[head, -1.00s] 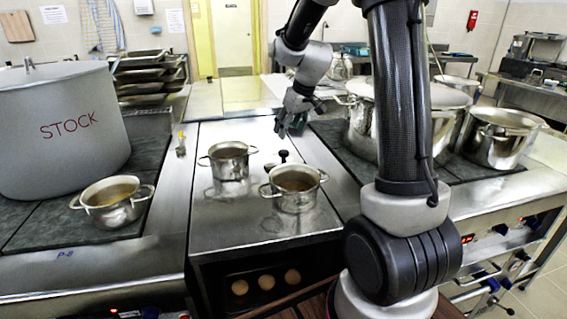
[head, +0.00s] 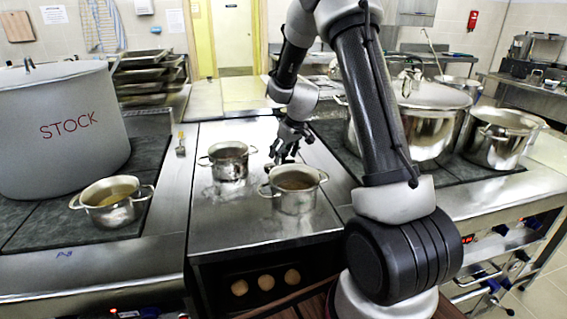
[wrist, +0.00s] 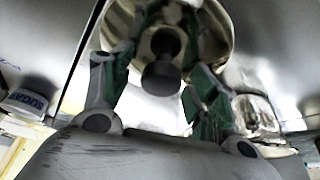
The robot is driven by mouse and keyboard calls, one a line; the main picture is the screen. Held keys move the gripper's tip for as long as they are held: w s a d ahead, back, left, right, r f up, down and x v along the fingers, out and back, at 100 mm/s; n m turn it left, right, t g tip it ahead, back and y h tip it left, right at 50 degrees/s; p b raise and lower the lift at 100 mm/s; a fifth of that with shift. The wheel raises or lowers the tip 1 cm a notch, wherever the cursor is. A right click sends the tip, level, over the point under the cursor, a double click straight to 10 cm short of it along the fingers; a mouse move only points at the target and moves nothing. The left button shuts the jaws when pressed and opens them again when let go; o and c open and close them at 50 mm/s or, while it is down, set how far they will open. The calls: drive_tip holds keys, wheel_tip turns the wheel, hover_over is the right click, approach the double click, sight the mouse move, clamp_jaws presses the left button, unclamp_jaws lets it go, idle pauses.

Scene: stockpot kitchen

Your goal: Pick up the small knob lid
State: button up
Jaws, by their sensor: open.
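The small knob lid shows in the wrist view as a round shiny metal disc (wrist: 213,33) with a dark round knob (wrist: 161,76) near its middle. My gripper (wrist: 158,95) is open, with green-padded fingers on either side of the knob and a visible gap on each side. In the head view my gripper (head: 284,157) is low over the steel counter, just behind the front small pot. It largely hides the lid there. I cannot tell whether a finger touches the lid.
A small two-handled pot (head: 296,198) stands close in front of my gripper, another (head: 229,170) to its left. A big STOCK pot (head: 60,130) and a small pot (head: 112,208) stand left, large pots (head: 425,125) right. The front-left counter (head: 235,225) is clear.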

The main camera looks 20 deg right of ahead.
drive_tip(key=c, duration=1.2)
drive_tip(key=shift+o, duration=0.2)
drive_tip(key=shift+r, duration=0.15)
